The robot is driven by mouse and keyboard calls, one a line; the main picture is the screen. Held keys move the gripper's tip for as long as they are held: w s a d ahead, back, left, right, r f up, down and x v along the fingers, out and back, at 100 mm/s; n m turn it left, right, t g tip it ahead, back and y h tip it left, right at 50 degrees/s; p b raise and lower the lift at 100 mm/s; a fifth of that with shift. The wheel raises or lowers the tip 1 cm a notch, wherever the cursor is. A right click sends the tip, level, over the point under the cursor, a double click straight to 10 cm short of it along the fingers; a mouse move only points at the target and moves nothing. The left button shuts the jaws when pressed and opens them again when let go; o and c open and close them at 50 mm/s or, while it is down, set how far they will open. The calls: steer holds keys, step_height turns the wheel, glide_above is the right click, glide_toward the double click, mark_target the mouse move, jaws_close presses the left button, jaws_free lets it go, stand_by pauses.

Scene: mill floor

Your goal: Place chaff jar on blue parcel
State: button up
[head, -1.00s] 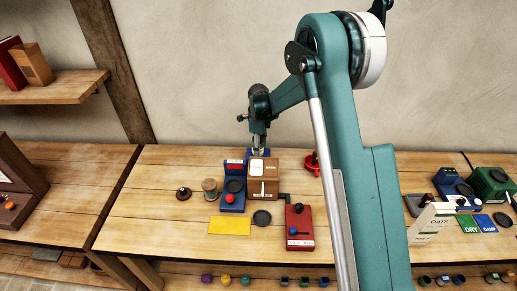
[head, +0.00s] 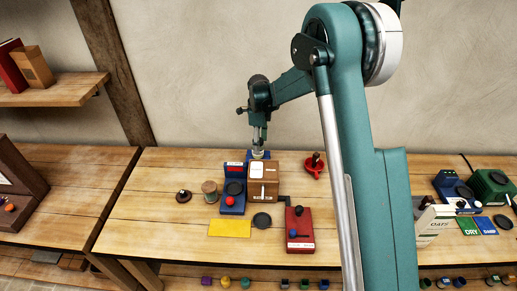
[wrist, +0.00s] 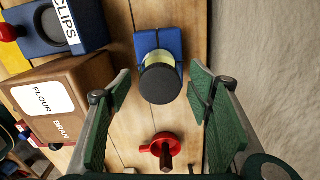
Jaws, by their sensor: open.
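The chaff jar (wrist: 160,82), with a dark round lid and pale yellow contents, stands on the blue parcel (wrist: 150,42) in the wrist view. In the head view the blue parcel (head: 266,155) shows behind the brown box, with the jar (head: 257,153) small on top. My gripper (wrist: 161,72) is open, its green pads apart on either side of the jar, with gaps showing between pads and jar. In the head view my gripper (head: 258,143) is just above the jar. The jar's base is hidden by its lid in the wrist view.
A brown flour-and-bran box (head: 265,181) stands in front of the parcel. A blue clips device (head: 233,196) is to its left. A red-based stamp-like object (head: 314,166) is to the right. A red box (head: 299,230) and yellow card (head: 229,227) lie nearer. The wall is close behind.

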steer(key=shift+r, duration=3.6)
steer(key=shift+s+d+r, duration=0.25)
steer(key=shift+d+r, duration=0.1)
steer(key=shift+r, duration=0.2)
steer(key=s+d+r+n+t, duration=0.2)
steer(key=s+d+r+n, duration=0.3)
steer(key=s+d+r, duration=0.4)
steer(key=s+d+r+n+t, duration=0.1)
steer(key=s+d+r+n, duration=0.4)
steer(key=s+r, duration=0.6)
steer(key=s+d+f+n+t, duration=0.1)
steer(key=s+d+n, duration=0.2)
steer(key=s, duration=0.6)
steer(key=s+d+f+n+t, duration=0.1)
steer(key=s+d+n, duration=0.2)
steer(key=s, duration=0.6)
steer(key=s+d+f+n+t, duration=0.1)
steer(key=s+d+n+t, duration=0.1)
steer(key=s+d, duration=0.3)
steer(key=s+n, duration=0.1)
steer(key=s, duration=0.3)
steer(key=shift+s+f+n, duration=0.3)
steer(key=shift+f+n, duration=0.1)
